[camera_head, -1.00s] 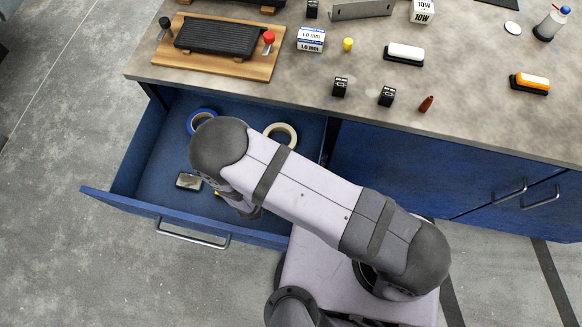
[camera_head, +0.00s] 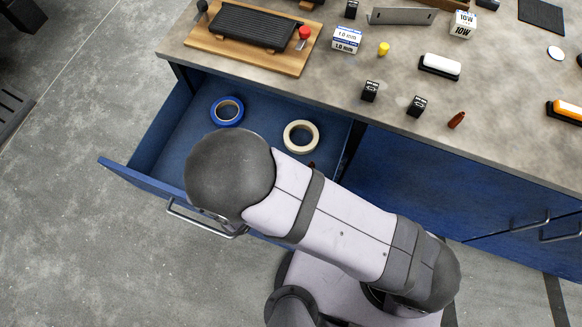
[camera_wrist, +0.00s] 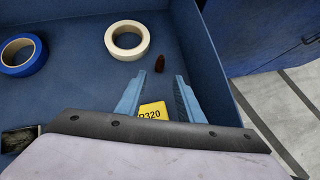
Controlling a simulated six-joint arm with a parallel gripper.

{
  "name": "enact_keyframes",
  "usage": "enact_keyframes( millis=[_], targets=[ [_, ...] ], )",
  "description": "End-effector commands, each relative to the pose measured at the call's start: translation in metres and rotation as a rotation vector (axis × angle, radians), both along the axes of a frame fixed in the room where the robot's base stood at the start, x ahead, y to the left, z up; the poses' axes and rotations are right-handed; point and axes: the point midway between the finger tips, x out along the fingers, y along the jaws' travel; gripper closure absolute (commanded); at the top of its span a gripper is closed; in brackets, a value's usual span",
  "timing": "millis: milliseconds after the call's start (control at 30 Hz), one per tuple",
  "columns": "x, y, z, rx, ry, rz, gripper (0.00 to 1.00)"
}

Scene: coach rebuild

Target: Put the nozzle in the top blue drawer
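A small reddish-brown pointed piece, which looks like a nozzle, lies inside the open blue drawer (camera_head: 180,135). It shows in the wrist view (camera_wrist: 160,63), just beyond my fingertips, and only partly past my arm in the head view (camera_head: 311,165). A similar reddish-brown piece (camera_head: 456,120) lies on the bench top near its front edge. My gripper (camera_wrist: 160,80) is open, its two blue fingers apart with nothing held between them. It is over the drawer; my arm hides it in the head view.
The drawer also holds blue tape (camera_head: 227,111), cream tape (camera_head: 301,137), a yellow P320 item (camera_wrist: 152,112) partly hidden by my gripper, and a dark item (camera_wrist: 18,140). The bench carries black blocks (camera_head: 370,91), a yellow piece (camera_head: 383,48) and a white eraser (camera_head: 440,66).

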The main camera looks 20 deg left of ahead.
Motion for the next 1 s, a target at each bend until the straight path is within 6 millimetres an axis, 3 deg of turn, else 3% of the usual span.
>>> enact_keyframes(
  millis=[367,633,767,1000],
  targets=[
    [-0.010,0.003,0.011,0.000,0.001,-0.001,0.66],
    [0.000,-0.007,0.018,0.024,0.006,-0.089,0.66],
    [0.018,-0.028,0.032,0.075,0.015,-0.274,0.66],
    [0.049,-0.093,0.066,0.231,0.029,-0.799,0.66]
  ],
)
